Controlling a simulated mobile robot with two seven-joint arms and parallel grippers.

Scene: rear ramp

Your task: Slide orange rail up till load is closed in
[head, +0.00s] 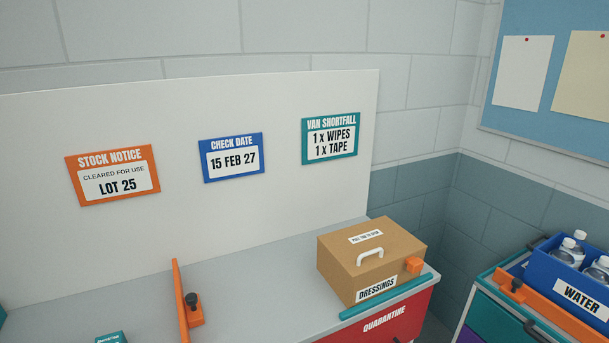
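An orange rail (565,317) with a black knob lies along the front of the cart top at the right edge, just in front of the blue WATER crate (565,270). The crate holds several clear bottles with white caps (579,236). A second orange rail (181,305), with an orange block and black knob beside it, stands on the grey bench at lower left. Its lower end is cut off by the frame. Both of my grippers are out of view.
A cardboard DRESSINGS box (345,262) with a white handle and orange tab sits at the bench's right end, behind a teal strip (385,297). A red QUARANTINE front (385,322) is below. The grey bench top (255,285) is clear between rail and box. A gap separates bench and cart.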

